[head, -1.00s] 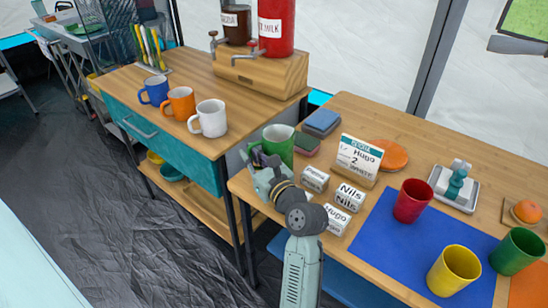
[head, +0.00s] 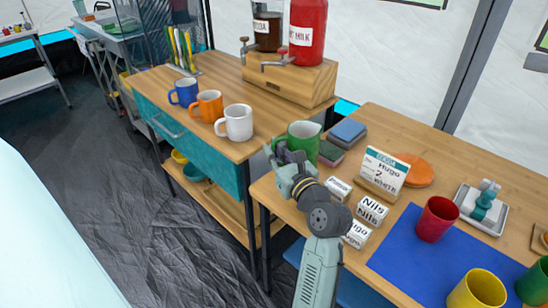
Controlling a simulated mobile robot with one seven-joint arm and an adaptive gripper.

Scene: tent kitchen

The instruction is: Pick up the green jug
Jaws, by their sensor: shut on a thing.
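The green jug (head: 305,139) is at the left end of the right-hand wooden table in the head view. Its open top and upper body show; its lower front is hidden behind my gripper. My gripper (head: 283,160) reaches up to the jug's left front side and is shut on it. The fingertips are small and partly hidden here. Whether the jug's base touches the table cannot be told.
Blue and green blocks (head: 347,132) lie just right of the jug. Name blocks (head: 371,211) and a name card (head: 383,173) stand nearby. A red cup (head: 437,219) stands on a blue mat (head: 408,262). Several mugs, including a white mug (head: 236,123), stand on the left cabinet.

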